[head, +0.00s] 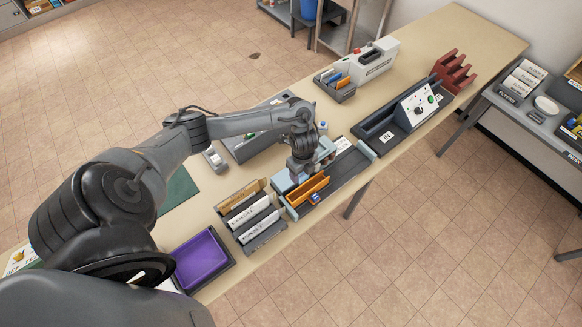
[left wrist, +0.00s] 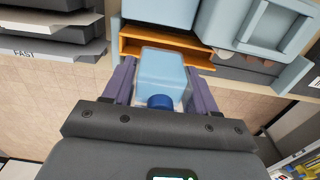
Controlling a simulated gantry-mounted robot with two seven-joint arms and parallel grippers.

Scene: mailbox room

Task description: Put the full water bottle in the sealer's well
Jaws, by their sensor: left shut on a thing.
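A bottle (left wrist: 162,68) with a pale blue body and a dark blue cap (left wrist: 160,102) is between the fingers of my left gripper (left wrist: 160,92). The gripper is shut on it, cap toward the palm. In the head view my left gripper (head: 298,170) is over a pale blue machine (head: 281,183) with an orange part (head: 307,190). The machine (left wrist: 160,12) and the orange part (left wrist: 130,48) lie beyond the bottle in the left wrist view. The bottle overlaps the orange part there, and I cannot tell if they touch. No well is clearly visible. My right gripper is out of view.
A file rack (head: 250,216) and a purple tray (head: 202,260) stand to the left. A black machine with a panel (head: 417,105) stands to the right. A small blue-topped object (head: 323,126) stands behind the pale blue machine. The table's front edge is close.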

